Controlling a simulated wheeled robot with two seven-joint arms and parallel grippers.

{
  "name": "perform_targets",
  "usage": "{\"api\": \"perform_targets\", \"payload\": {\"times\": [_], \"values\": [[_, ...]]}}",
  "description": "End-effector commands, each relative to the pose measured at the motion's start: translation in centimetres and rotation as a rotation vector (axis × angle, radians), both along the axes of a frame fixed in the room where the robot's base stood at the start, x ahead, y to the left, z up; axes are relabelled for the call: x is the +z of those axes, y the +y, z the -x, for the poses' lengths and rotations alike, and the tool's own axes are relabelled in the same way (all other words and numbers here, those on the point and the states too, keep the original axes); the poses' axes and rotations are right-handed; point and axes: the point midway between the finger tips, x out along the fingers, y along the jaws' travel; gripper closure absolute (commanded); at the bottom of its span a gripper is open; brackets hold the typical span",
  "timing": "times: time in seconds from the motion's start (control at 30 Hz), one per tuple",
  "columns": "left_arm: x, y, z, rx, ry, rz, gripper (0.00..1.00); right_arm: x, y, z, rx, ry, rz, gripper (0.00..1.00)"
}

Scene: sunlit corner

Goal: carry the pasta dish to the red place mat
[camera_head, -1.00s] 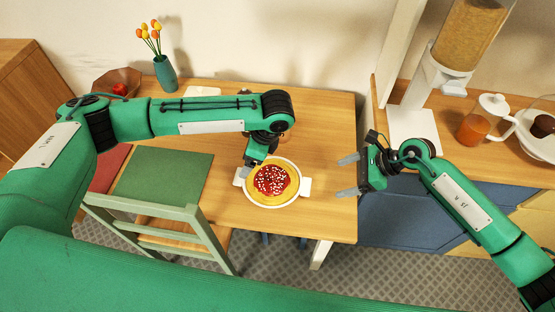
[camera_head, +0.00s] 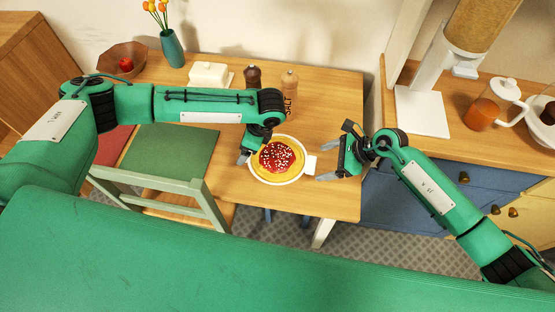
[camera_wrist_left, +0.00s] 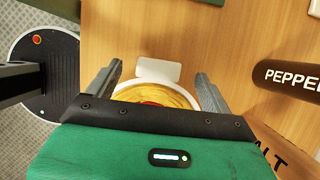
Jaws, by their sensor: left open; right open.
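The pasta dish (camera_head: 257,175) is a white round dish with side handles, holding yellow pasta with red sauce and white bits. It rests on the wooden table. My left gripper (camera_head: 245,156) is open at the dish's left side; in the left wrist view its fingers stand either side of a white handle (camera_wrist_left: 158,70). Whether they touch it I cannot tell. My right gripper (camera_head: 327,163) is open and empty, just right of the dish's right handle (camera_head: 311,165), apart from it. The red place mat (camera_head: 113,144) shows at the left, partly hidden by my left arm.
A green mat (camera_head: 172,152) lies between the red mat and the dish, with a pale green chair (camera_head: 165,187) in front. Pepper (camera_head: 252,77) and salt (camera_head: 290,84) mills, a butter dish (camera_head: 208,76), a vase (camera_head: 172,48) and a fruit bowl (camera_head: 120,57) stand behind.

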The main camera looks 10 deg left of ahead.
Motion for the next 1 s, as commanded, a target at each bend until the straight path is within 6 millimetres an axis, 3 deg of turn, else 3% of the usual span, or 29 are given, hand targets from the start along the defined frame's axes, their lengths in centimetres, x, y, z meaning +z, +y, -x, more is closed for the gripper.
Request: {"api": "perform_targets", "payload": {"times": [0.1,0.3,0.73,1.0], "values": [[-2.0,0.9,0.0,0.002,0.001,-0.002,0.16,-1.6,1.7,0.1,0.001,0.004,-0.001,0.16],[-4.2,1.8,0.0,0.000,0.001,-0.001,0.16,-3.3,3.3,0.0,-0.001,0.002,0.000,0.16],[-5.0,2.1,0.0,-0.001,0.000,0.000,0.16,-3.9,3.8,0.0,0.000,0.001,0.000,0.16],[-5.0,2.1,0.0,0.000,0.000,0.000,0.67,-3.9,3.8,0.0,0.000,0.001,0.000,0.67]]}}
